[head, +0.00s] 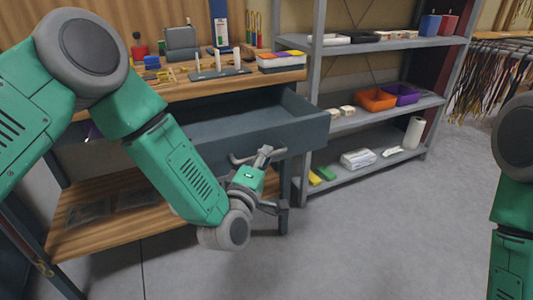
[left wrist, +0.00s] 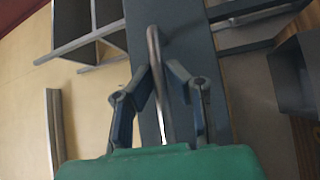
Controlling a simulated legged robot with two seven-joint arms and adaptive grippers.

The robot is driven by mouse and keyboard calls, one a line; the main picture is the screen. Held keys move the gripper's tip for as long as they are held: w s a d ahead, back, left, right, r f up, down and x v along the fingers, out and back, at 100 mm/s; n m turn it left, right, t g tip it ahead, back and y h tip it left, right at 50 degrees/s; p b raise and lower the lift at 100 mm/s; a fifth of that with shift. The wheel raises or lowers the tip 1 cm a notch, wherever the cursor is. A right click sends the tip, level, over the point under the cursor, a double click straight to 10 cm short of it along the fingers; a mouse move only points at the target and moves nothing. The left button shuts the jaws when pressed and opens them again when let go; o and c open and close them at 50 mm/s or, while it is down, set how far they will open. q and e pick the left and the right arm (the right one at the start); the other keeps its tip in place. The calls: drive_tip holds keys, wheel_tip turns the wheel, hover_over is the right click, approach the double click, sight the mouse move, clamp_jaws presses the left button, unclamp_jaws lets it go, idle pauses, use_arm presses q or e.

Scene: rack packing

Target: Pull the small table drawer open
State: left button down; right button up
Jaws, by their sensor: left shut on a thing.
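The small table drawer (head: 308,137) is dark blue-grey and stands pulled out from under the wooden worktop, with part of its empty-looking inside showing. Its metal bar handle (head: 238,160) is on the front panel, partly hidden by my left arm. My left gripper (head: 266,156) is at the handle and shut on it. In the left wrist view the handle (left wrist: 156,75) runs between the two fingers of my left gripper (left wrist: 160,90), in front of the drawer's front panel (left wrist: 143,125). My right gripper is out of view; only part of my right arm shows at the right edge.
The worktop (head: 190,93) holds a tool rack, boxes and small items. A lower wooden shelf (head: 125,225) is under the drawer. A grey shelf rack (head: 355,113) with bins stands to the right. The floor (head: 390,230) in front is clear.

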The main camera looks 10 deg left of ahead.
use_arm(q)
drive_tip(key=shift+s+f, duration=0.3)
drive_tip(key=shift+s, duration=0.15)
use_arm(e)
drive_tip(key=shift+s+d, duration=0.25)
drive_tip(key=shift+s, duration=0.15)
use_arm(q)
drive_tip(key=c, duration=1.6)
unclamp_jaws()
drive_tip(key=shift+a+r, duration=0.1)
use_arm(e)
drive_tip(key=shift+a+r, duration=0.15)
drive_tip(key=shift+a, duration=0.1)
use_arm(q)
drive_tip(key=v, duration=1.2)
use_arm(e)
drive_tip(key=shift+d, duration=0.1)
